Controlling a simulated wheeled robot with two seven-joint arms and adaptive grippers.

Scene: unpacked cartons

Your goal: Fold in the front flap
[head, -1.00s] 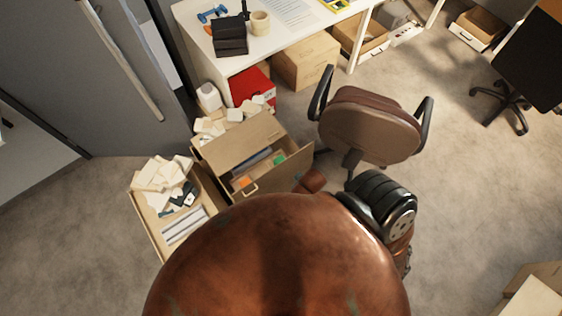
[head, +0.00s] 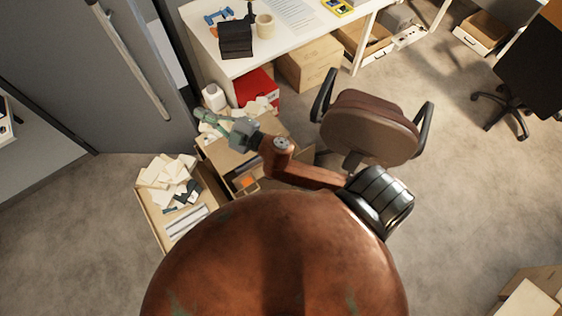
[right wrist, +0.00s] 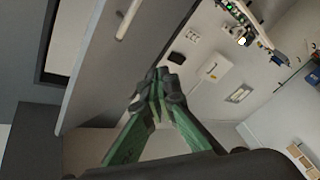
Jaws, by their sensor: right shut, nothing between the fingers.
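The open carton (head: 226,158) stands on the floor left of the chair. A tan flap panel slopes over its far side, partly hidden by my right arm; which flap is the front one I cannot tell. An orange item (head: 246,181) shows inside. My right gripper (head: 206,117) is over the carton's far left part, near the white pieces behind it, and whether it touches anything is unclear. In the right wrist view its green fingers (right wrist: 159,88) are together with nothing between them. My left gripper is not in view.
A second open carton (head: 150,214) with pale pieces stands to the left. A chair (head: 368,125) is close on the right, and a white desk (head: 300,42) stands behind. A grey panel (head: 95,75) rises at the left.

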